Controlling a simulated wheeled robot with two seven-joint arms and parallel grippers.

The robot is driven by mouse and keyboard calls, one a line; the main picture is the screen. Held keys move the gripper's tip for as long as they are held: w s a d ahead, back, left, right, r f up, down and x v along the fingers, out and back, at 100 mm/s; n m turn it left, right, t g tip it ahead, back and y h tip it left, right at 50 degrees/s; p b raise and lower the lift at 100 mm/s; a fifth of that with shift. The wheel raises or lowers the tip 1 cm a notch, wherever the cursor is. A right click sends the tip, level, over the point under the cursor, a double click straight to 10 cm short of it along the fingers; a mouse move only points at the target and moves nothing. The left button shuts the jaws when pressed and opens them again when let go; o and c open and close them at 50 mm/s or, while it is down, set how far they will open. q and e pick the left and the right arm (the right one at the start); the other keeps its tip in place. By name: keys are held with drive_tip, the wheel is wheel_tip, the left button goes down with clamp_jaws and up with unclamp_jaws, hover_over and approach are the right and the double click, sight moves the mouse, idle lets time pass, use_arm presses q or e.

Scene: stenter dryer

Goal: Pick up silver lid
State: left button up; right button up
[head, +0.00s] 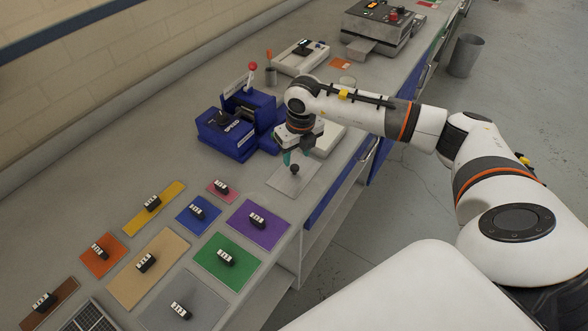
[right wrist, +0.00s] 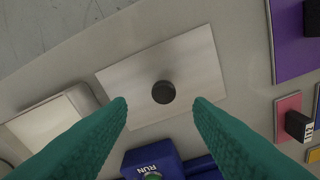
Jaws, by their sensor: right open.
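The silver lid (head: 291,182) is a flat, light metal plate with a round dark knob (head: 295,169) at its middle. It lies on the grey bench. In the right wrist view the lid (right wrist: 190,62) is in the centre, with its knob (right wrist: 163,92) between the fingertips but apart from both. My right gripper (head: 295,158) points down over the lid, with green fingers; in the right wrist view the gripper (right wrist: 160,105) is open and empty. My left gripper is not in view.
A blue machine (head: 228,132) labelled RUN stands left of the right gripper. A white device (head: 326,140) is just behind it. Coloured plates with black-and-white blocks, such as the purple plate (head: 270,231), lie nearer. The bench front edge is right of the lid.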

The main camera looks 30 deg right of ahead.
sight(295, 166)
drive_tip(key=f+p, duration=0.1)
drive_tip(key=f, duration=0.2)
drive_tip(key=shift+a+f, duration=0.2)
drive_tip(key=shift+f, duration=0.3)
drive_tip(key=shift+w+f, duration=0.1)
drive_tip(key=shift+f, duration=0.05)
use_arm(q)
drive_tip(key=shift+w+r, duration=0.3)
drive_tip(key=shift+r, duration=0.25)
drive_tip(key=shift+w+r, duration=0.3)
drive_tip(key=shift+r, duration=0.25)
use_arm(e)
clamp_jaws()
